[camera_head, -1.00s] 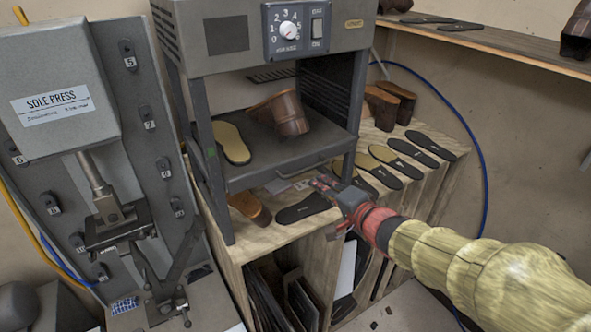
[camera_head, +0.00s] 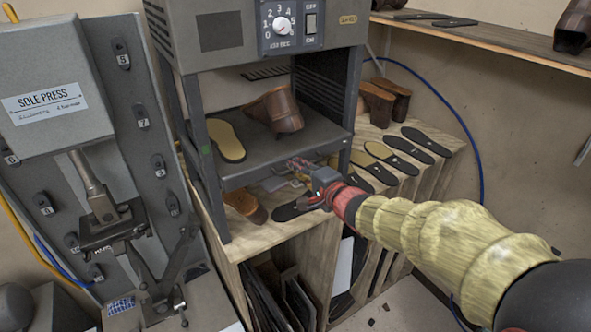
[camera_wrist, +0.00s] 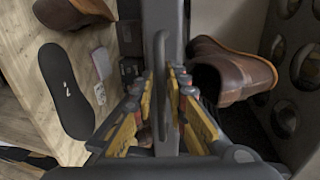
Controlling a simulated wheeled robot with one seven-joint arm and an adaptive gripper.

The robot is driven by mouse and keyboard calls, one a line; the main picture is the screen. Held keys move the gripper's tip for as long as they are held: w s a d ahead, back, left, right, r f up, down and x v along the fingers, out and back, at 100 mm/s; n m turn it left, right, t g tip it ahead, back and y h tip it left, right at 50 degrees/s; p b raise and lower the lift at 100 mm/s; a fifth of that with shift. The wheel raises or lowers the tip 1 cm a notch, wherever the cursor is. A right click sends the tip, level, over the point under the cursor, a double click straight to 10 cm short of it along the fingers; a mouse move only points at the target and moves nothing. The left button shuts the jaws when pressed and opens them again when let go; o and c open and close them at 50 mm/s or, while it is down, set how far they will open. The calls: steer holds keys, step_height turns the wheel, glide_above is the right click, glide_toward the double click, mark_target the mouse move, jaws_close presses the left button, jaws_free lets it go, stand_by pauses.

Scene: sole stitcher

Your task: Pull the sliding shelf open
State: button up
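The sliding shelf (camera_head: 322,137) is a dark grey tray inside the grey machine, carrying a tan sole (camera_head: 226,140) and a brown shoe (camera_head: 275,112). A slim handle (camera_wrist: 160,75) on its front edge runs upright in the wrist view. My gripper (camera_head: 296,165) is at the shelf's front edge in the head view. In the wrist view the fingers of my gripper (camera_wrist: 161,78) stand on either side of the handle, with narrow gaps that look clear. The gripper looks open around the handle. Contact with the handle is hard to tell.
The wooden bench (camera_head: 275,235) below holds dark soles (camera_head: 300,207) and a brown shoe part (camera_head: 245,206). The sole press (camera_head: 58,100) stands at left. More soles (camera_head: 405,150) lie to the right. The machine's front posts (camera_head: 208,175) flank the shelf.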

jaws_close()
stand_by(0.9)
